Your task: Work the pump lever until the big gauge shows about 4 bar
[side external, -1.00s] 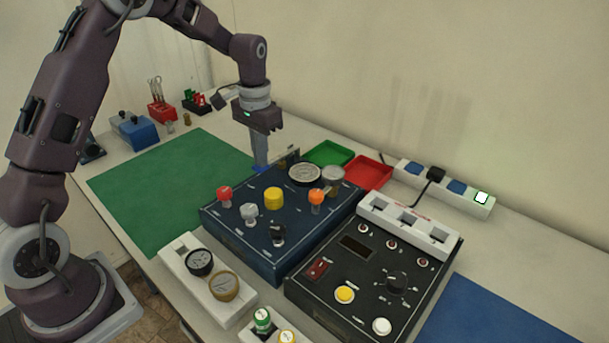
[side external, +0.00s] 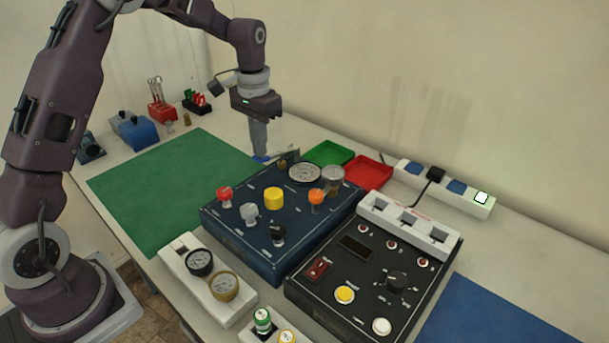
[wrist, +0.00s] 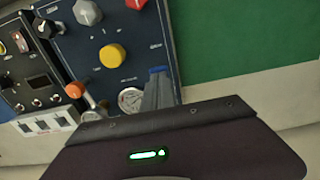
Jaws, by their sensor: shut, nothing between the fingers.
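The dark blue panel (side external: 232,222) stands mid-table, with the big gauge (side external: 305,173) near its back edge. The gauge also shows in the wrist view (wrist: 131,99), but its needle is too small to read.
Red, grey, yellow, black and orange knobs stand on the panel; the yellow one (side external: 273,198) is central. A black control box (side external: 328,292) stands at right. Green (side external: 328,152) and red (side external: 368,170) trays lie behind. The green mat (side external: 165,190) at left is clear.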

